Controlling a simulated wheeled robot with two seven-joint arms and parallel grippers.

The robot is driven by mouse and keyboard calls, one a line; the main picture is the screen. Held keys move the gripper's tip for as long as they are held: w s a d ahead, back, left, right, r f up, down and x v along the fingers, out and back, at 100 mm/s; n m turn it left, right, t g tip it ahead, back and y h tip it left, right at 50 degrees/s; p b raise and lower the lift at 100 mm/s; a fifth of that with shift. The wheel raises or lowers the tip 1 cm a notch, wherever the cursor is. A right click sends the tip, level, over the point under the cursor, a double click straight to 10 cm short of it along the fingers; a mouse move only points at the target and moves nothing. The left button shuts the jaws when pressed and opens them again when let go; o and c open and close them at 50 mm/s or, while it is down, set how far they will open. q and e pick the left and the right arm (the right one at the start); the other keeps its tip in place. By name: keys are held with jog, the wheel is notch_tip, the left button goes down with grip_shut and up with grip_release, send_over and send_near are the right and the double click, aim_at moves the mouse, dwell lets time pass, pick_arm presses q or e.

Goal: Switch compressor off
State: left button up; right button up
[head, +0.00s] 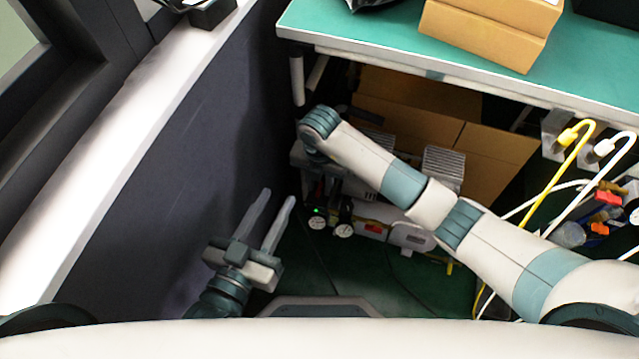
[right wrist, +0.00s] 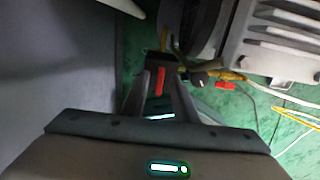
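The compressor (head: 408,236) stands on the green floor under the workbench, partly hidden behind my right arm. Two round gauges and a small lit green light show at its front. In the right wrist view, its grey finned body (right wrist: 275,45) is at the upper right. A black box with a red strip (right wrist: 159,82) shows between the fingers of my right gripper (right wrist: 162,76), which stand apart. I cannot tell whether they touch it. In the head view the right gripper is hidden behind its wrist. My left gripper (head: 278,194) is open and empty, left of the compressor.
The green-topped workbench (head: 590,65) overhangs the compressor, with a cardboard box (head: 485,40) on top. More cardboard (head: 495,155) stands behind the compressor. A dark wall panel (head: 190,150) is close on the left. Yellow and white hoses (head: 565,165) hang at the right.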

grip_shut()
